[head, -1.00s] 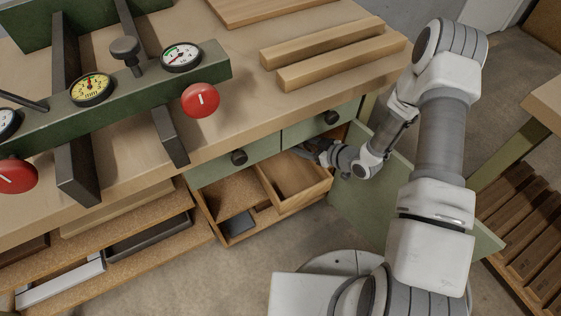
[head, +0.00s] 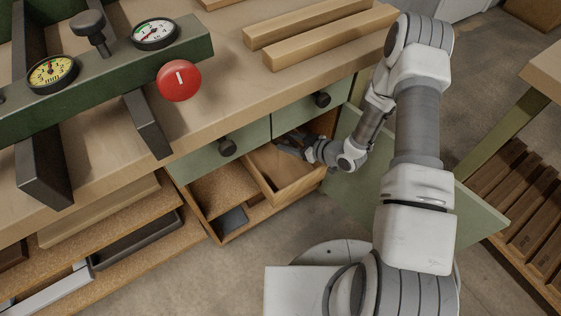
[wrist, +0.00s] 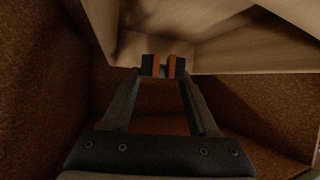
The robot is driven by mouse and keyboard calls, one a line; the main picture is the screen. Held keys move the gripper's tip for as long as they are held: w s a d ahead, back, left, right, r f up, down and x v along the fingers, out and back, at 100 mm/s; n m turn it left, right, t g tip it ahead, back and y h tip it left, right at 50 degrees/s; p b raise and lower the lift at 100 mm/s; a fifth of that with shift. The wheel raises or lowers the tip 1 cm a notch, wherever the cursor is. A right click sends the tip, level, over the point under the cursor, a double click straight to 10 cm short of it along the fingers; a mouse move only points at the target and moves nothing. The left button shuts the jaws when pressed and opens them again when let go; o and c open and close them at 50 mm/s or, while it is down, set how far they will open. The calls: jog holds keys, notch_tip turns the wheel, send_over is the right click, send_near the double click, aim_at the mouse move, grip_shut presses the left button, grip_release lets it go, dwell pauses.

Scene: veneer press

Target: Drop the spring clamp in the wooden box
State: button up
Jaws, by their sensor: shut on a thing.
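The wooden box (head: 297,188) is a pale open-topped box inside the open green cabinet under the bench. It also shows in the wrist view (wrist: 240,58), where its pale walls fill the top. My gripper (head: 281,147) reaches into the cabinet at the back of the box. In the wrist view its orange-and-black tips (wrist: 162,67) are close together and overlap the lower edge of the box wall. They are shut on a small dark thing, apparently the spring clamp, mostly hidden between the tips. I cannot tell whether it touches the box.
A dark grey block (head: 233,219) lies on the cabinet floor left of the box. The open green door (head: 400,195) stands at the right, close to my arm. Drawer fronts with black knobs (head: 322,100) and the benchtop (head: 225,100) are above. Brown cabinet walls surround the gripper.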

jog(key=o, duration=1.5)
jog(key=shift+r, duration=0.1)
jog(key=p+v, duration=0.5)
jog(key=v, duration=1.2)
jog(key=shift+s+d+p, duration=0.15)
jog(key=shift+d+p, duration=0.05)
jog(key=shift+p, duration=0.15)
